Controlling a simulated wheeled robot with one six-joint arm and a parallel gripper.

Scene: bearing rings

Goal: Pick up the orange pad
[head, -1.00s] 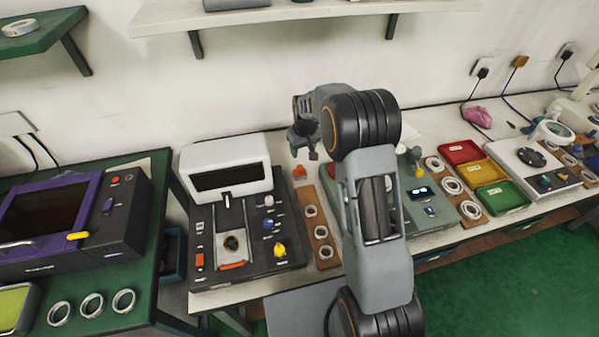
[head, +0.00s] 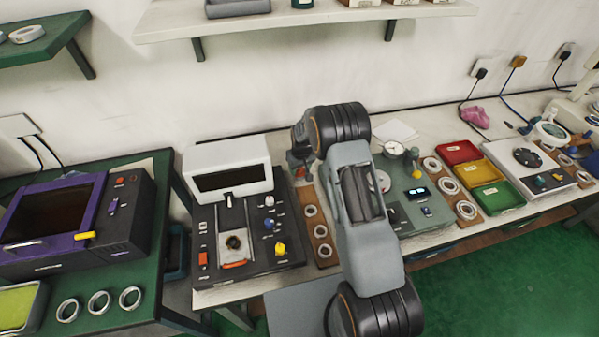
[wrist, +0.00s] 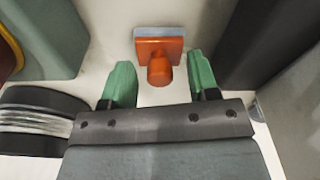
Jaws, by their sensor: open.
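The orange pad (wrist: 145,48) is in the upper middle of the wrist view. It is a square orange block with a round orange knob facing my gripper and a grey layer on its far side. My gripper (wrist: 160,65) is open, with one green finger to the left and one to the right of the knob, and gaps on both sides. I cannot tell how far the knob lies below the fingertips.
A black console with a white hood (head: 228,170) stands just left of my arm. A wooden strip with metal rings (head: 322,257) lies beside it. A grey-green device with a dial (head: 415,215) is to the right. Dark and grey bodies flank the gripper in the wrist view.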

